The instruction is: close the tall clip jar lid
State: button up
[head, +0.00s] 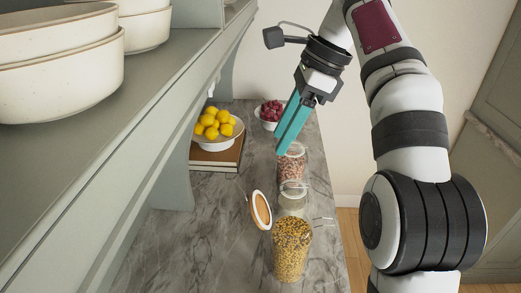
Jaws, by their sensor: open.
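The tall clip jar (292,252) is clear, filled with yellow pasta, and stands upright at the front of the counter. Its round lid (261,209), with a tan inner face and pale rim, stands open and tilted at the upper left of the jar's mouth. A thin wire clip (323,218) sticks out at the right of the mouth. My gripper (283,150) has long teal fingers pointing down, above and behind the tall jar, near the rearmost jar. It is open and empty, apart from the lid. Whether its tips touch the rear jar cannot be told.
A smaller clear jar (292,197) and a jar of pinkish contents (291,170) stand in line behind the tall jar. A bowl of lemons (233,141) on books (216,161) and a bowl of red fruit (263,123) stand farther back. A shelf (150,105) overhangs the left. Marble counter (200,240) is clear left of the tall jar.

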aim_at(247, 195)
jog(key=x, duration=1.5)
jog(key=shift+w+a+f, duration=0.2)
jog(key=shift+w+a, duration=0.15)
jog(key=shift+a, duration=0.05)
grip_shut()
dwell(0.5)
